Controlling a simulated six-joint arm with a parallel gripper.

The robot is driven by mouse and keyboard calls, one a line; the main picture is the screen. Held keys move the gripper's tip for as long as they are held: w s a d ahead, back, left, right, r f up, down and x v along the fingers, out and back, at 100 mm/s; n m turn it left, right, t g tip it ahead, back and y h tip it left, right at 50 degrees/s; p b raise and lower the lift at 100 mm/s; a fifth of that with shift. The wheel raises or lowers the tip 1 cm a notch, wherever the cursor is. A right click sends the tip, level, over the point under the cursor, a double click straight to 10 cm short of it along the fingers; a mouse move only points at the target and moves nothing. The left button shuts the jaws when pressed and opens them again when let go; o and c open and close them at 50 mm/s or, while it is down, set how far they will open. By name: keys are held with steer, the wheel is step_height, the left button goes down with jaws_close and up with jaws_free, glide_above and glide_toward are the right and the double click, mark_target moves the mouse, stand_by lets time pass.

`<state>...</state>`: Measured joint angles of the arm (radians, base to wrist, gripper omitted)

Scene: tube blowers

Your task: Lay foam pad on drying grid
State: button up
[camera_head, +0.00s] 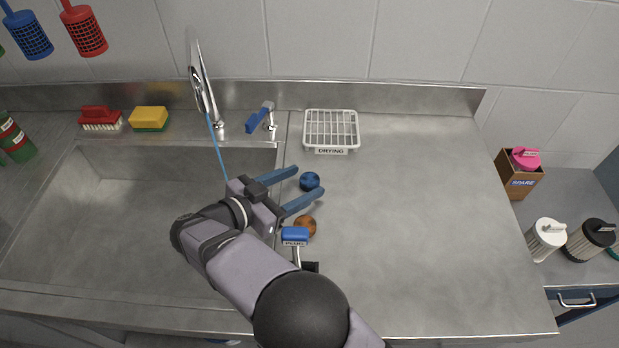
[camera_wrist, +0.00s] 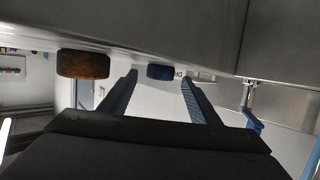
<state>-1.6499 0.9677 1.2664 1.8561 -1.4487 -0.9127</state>
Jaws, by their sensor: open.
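The white wire drying grid (camera_head: 306,128) sits empty at the back of the counter, with a "DRYING" label on its front. A small round blue foam pad (camera_head: 309,182) lies on the counter in front of it. A similar orange-brown pad (camera_head: 304,224) lies nearer the front. My gripper (camera_head: 310,179) is open, with its two blue fingers pointing right and the blue pad near their tips. In the wrist view the blue pad (camera_wrist: 160,72) shows between the fingertips (camera_wrist: 158,77), and the orange-brown pad (camera_wrist: 84,64) is outside them. I cannot tell whether the fingers touch the blue pad.
A blue labelled holder (camera_head: 295,235) stands just in front of the orange-brown pad. The sink (camera_head: 110,215) and tap (camera_head: 202,95) are left. A yellow-green sponge (camera_head: 149,118) and red brush (camera_head: 100,118) sit behind the sink. The counter's right half (camera_head: 430,220) is clear.

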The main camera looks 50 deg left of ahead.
steer(key=shift+w+f, duration=0.2)
steer(key=shift+w, duration=0.5)
steer(key=c, duration=1.2)
steer(key=shift+r, duration=0.1)
